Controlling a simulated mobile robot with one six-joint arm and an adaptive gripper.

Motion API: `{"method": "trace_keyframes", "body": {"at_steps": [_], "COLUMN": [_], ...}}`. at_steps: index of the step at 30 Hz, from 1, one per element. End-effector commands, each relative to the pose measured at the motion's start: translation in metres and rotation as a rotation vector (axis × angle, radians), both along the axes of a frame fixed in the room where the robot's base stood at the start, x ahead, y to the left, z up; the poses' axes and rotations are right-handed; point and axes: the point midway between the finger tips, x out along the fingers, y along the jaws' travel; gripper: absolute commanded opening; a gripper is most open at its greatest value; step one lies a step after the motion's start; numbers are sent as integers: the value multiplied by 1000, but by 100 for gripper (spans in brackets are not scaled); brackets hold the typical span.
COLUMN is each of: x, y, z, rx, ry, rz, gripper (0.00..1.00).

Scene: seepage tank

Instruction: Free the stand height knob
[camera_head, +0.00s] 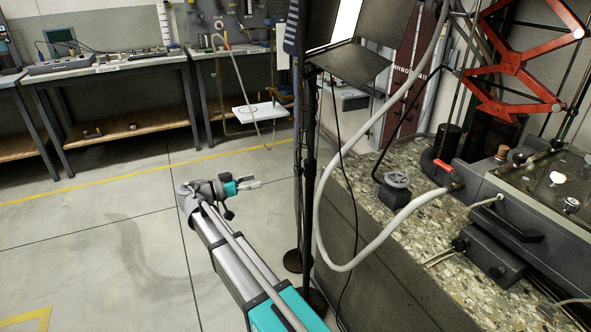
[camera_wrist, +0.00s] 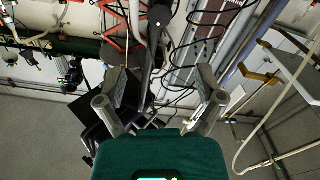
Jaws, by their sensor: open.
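A black upright stand (camera_head: 309,170) rises from round feet on the floor, just right of my arm in the head view. I cannot make out the stand height knob clearly in either view. My gripper (camera_head: 252,184) is left of the stand, apart from it, with its fingers pointing right. In the wrist view my gripper (camera_wrist: 160,90) has its two fingers spread wide with nothing between the tips.
A stone-topped bench (camera_head: 375,235) with a grey tank is at right, with a thick pale hose (camera_head: 345,266) looping off its edge. A hanging cable runs beside the stand. Workbenches (camera_head: 110,68) line the back wall. The floor (camera_head: 95,230) at left is clear.

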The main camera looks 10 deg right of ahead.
Motion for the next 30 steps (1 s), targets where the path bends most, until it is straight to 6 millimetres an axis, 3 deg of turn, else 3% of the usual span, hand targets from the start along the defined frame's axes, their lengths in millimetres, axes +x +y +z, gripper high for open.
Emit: {"method": "trace_keyframes", "body": {"at_steps": [8,14,30], "x": [1,4,25], "y": [-5,-20,-95], "z": [0,0,0], "rx": [1,1,1], "ry": [1,2,2], "rz": [-1,-1,-2], "gripper": [87,87,87]}}
